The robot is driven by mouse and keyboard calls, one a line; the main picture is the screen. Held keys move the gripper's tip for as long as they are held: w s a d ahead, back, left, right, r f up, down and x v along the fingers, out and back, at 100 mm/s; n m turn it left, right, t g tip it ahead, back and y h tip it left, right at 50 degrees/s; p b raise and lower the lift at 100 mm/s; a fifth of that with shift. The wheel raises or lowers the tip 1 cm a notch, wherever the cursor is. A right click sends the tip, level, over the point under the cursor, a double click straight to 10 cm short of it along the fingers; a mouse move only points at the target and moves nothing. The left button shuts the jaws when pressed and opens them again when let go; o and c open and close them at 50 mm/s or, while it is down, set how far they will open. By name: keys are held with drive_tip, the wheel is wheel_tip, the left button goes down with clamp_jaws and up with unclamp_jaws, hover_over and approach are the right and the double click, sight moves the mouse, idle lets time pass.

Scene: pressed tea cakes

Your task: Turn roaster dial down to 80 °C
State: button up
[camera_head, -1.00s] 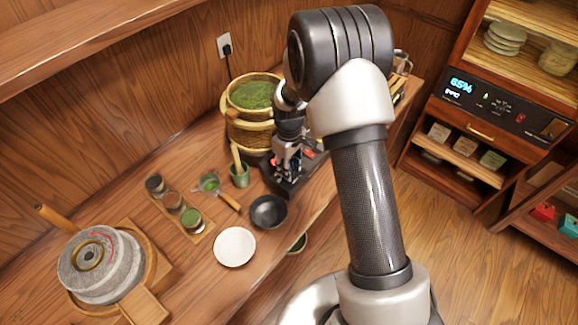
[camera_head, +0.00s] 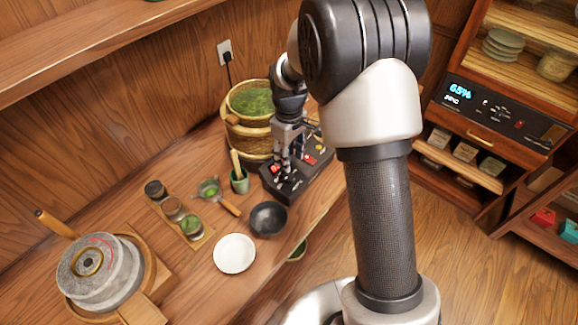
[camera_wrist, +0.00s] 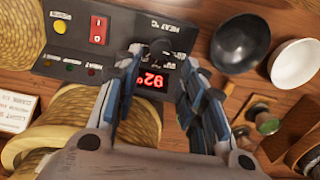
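The roaster's black control panel (camera_head: 322,165) stands on the wooden counter in front of the woven basket roaster (camera_head: 250,125). In the wrist view the panel (camera_wrist: 72,40) appears upside down, with a lit red display (camera_wrist: 152,80) that reads about 92°. A dark round shape, probably the heat dial (camera_wrist: 160,46), sits near the "HEAT °C" label and is partly hidden by the fingers. My gripper (camera_wrist: 162,55) is open, its two fingers apart on either side of the dial area. In the head view my gripper (camera_head: 285,163) points down over the panel.
A red switch (camera_wrist: 98,30) and a yellow button (camera_wrist: 60,25) are beside the dial. A cabinet (camera_head: 500,115) is at right.

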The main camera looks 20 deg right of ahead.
drive_tip(key=shift+r, duration=1.75)
drive_tip(key=s+r+m+t, duration=0.3)
drive_tip(key=s+r+m, duration=0.1)
drive_tip(key=s+r, duration=1.05)
drive_tip(key=s+r+m+t+b, duration=0.1)
drive_tip(key=s+r+m, duration=0.1)
drive_tip(key=s, duration=1.1)
drive_tip(key=shift+s+m+t, duration=0.2)
drive_tip(key=shift+m+t, duration=0.1)
drive_tip(key=shift+m, duration=0.4)
